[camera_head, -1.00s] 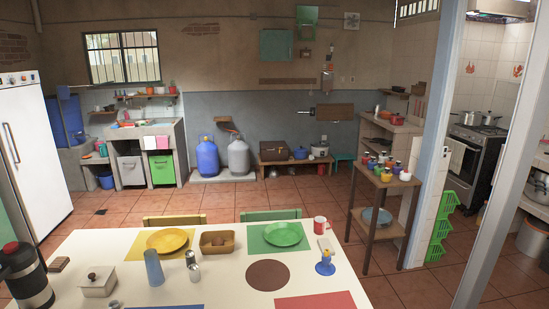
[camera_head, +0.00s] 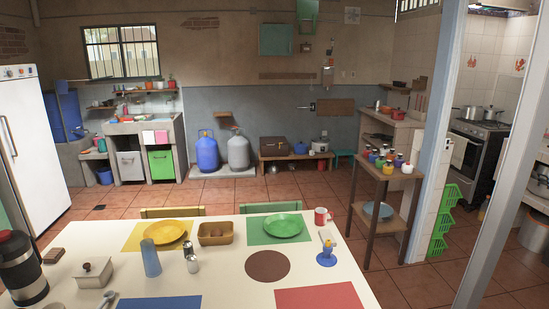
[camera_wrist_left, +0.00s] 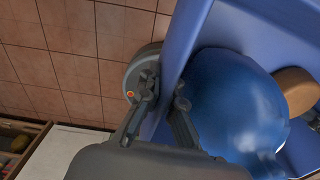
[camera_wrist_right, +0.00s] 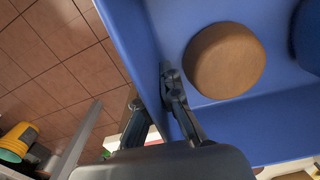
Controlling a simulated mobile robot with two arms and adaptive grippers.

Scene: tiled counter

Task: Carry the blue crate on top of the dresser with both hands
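The blue crate (camera_wrist_left: 182,45) shows only in the wrist views; it also shows in the right wrist view (camera_wrist_right: 230,125). My left gripper (camera_wrist_left: 167,98) has one finger on each side of the crate's wall and is shut on it. My right gripper (camera_wrist_right: 152,92) pinches another part of the wall, one finger inside and one outside. A shiny blue round object (camera_wrist_left: 235,100) and a brown round object (camera_wrist_right: 224,60) lie inside the crate. The head view shows neither gripper nor the crate. I cannot make out a dresser with certainty.
A white table (camera_head: 215,280) with plates, a mug (camera_head: 322,216), a flask (camera_head: 20,268) and mats fills the front. A small wooden stand (camera_head: 385,180) with jars is at right, beside a pillar (camera_head: 437,130). Tiled floor (camera_head: 250,190) is open beyond the table.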

